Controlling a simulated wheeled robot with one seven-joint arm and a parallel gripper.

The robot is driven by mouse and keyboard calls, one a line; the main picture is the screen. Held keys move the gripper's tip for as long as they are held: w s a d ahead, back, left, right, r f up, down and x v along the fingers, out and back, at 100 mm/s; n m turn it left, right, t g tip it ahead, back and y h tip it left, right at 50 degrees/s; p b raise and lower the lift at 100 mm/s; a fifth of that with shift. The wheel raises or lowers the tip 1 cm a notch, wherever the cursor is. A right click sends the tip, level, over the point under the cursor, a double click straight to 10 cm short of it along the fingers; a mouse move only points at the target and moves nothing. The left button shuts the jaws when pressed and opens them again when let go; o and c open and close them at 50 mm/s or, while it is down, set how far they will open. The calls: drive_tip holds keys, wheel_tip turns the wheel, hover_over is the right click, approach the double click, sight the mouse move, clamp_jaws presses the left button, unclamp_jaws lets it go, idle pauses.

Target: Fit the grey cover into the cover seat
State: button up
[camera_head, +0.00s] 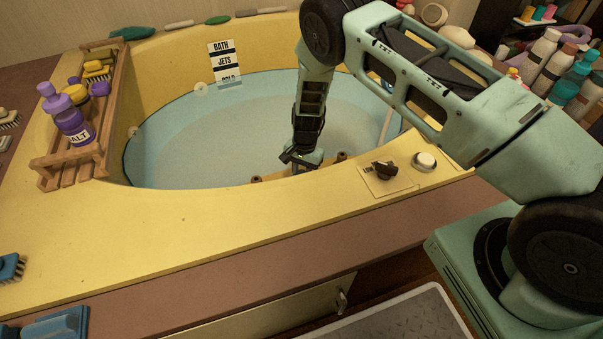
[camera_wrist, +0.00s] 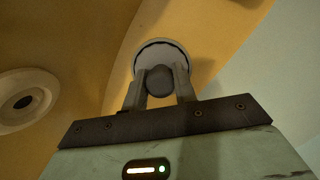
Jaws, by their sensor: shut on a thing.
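The grey cover (camera_wrist: 176,50) shows in the wrist view as a pale round disc with a dark, notched edge, against the yellow tub wall. A dark round knob (camera_wrist: 160,81) stands out from its middle. My gripper (camera_wrist: 161,80) is shut on this knob, one finger on each side. In the head view my gripper (camera_head: 300,160) reaches down inside the near side of the tub, and the cover is hidden there. The cover seat cannot be made out; whether the disc touches the wall or sits in an opening, I cannot tell.
A round white fitting (camera_wrist: 25,101) with a dark centre is left of the cover. The tub's yellow rim (camera_head: 230,215) carries a control plate with a dark knob (camera_head: 385,170) and a white knob (camera_head: 424,161). A wooden rack (camera_head: 60,172) with bottles stands left.

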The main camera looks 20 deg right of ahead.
drive_tip(key=o, duration=1)
drive_tip(key=shift+o, duration=0.2)
wheel_tip(320, 180, up, 17)
drive_tip(key=w+d+p, duration=0.2)
drive_tip(key=p, duration=0.2)
drive_tip(key=shift+p, duration=0.4)
drive_tip(key=s+a+r+n, duration=0.2)
drive_tip(key=s+a+r, duration=0.2)
drive_tip(key=s+r, duration=0.15)
drive_tip(key=s+a+r+n+y, duration=0.1)
drive_tip(key=s+a+r+n, duration=0.25)
drive_tip(key=r, duration=0.35)
drive_tip(key=s+a+r+n, duration=0.2)
drive_tip(key=s+a+r, duration=0.1)
drive_tip(key=s+r, duration=0.25)
drive_tip(key=s+d+r+n+h, duration=0.1)
drive_tip(key=s+r+n, duration=0.2)
drive_tip(key=s, duration=0.4)
drive_tip(key=s+d+r+n+t, duration=0.1)
drive_tip(key=s+r+n, duration=0.2)
drive_tip(key=s, duration=0.4)
drive_tip(key=s+d+r+n+h, duration=0.1)
drive_tip(key=s+r+n, duration=0.2)
drive_tip(key=s, duration=0.4)
wheel_tip(320, 180, up, 27)
drive_tip(key=p, duration=2.7)
drive_tip(key=shift+w+a, duration=0.25)
drive_tip(key=shift+a, duration=0.1)
